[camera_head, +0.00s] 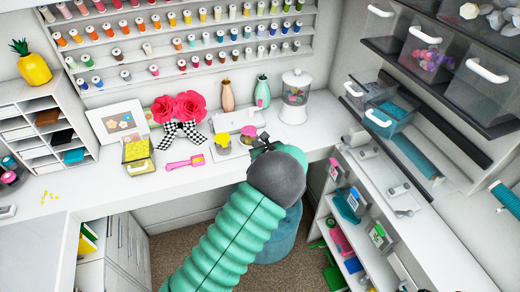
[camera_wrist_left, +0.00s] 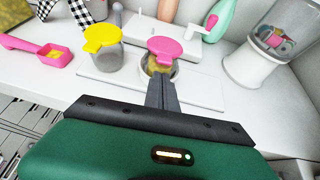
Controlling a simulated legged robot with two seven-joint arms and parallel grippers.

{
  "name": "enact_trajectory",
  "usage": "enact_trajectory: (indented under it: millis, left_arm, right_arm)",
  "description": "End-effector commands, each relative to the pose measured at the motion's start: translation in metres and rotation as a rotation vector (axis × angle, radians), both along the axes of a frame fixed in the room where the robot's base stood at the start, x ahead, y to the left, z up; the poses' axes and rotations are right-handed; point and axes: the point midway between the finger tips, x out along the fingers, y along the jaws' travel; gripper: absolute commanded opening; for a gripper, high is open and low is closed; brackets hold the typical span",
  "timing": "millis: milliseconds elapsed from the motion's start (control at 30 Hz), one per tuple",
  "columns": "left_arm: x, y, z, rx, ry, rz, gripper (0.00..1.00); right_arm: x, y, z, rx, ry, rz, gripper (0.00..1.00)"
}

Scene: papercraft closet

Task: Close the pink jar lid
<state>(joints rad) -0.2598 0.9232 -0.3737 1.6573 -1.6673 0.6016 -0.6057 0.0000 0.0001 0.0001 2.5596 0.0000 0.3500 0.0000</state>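The pink jar lid (camera_wrist_left: 165,48) is tilted up at the back of its small clear jar (camera_wrist_left: 150,68), and part of the jar's mouth shows below it. The lid also shows in the head view (camera_head: 249,131). My left gripper (camera_wrist_left: 162,84) points at the jar from the front, its fingers together with nothing seen between them. The fingertips overlap the jar's front in the wrist view; I cannot tell if they touch. In the head view the left gripper (camera_head: 262,141) is just right of the lid. My right gripper is not in view.
A jar with a yellow lid (camera_wrist_left: 102,37) stands close on the left. A pink scoop (camera_head: 184,163) lies farther left. A white-based glass dispenser (camera_head: 294,100) stands to the right. Vases (camera_head: 228,95) and a white board are behind. The desk's front edge is near.

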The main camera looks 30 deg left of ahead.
Motion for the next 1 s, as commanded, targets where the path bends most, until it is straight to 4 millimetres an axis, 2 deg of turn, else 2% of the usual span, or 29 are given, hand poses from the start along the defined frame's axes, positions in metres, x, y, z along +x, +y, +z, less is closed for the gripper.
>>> enact_trajectory:
  millis: [100,433,600,1000]
  left_arm:
    - [0.0,0.001,0.008,0.0,0.0,0.001,0.0]
    - [0.001,0.001,0.009,0.0,0.0,0.001,0.0]
    - [0.002,0.003,0.027,0.0,-0.002,0.002,0.0]
    - [0.003,0.003,0.028,0.0,0.0,0.001,0.0]
  right_arm:
    - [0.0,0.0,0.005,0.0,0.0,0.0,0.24]
    - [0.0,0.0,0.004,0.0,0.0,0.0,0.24]
    - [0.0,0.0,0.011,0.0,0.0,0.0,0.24]
    - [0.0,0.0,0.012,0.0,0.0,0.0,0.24]
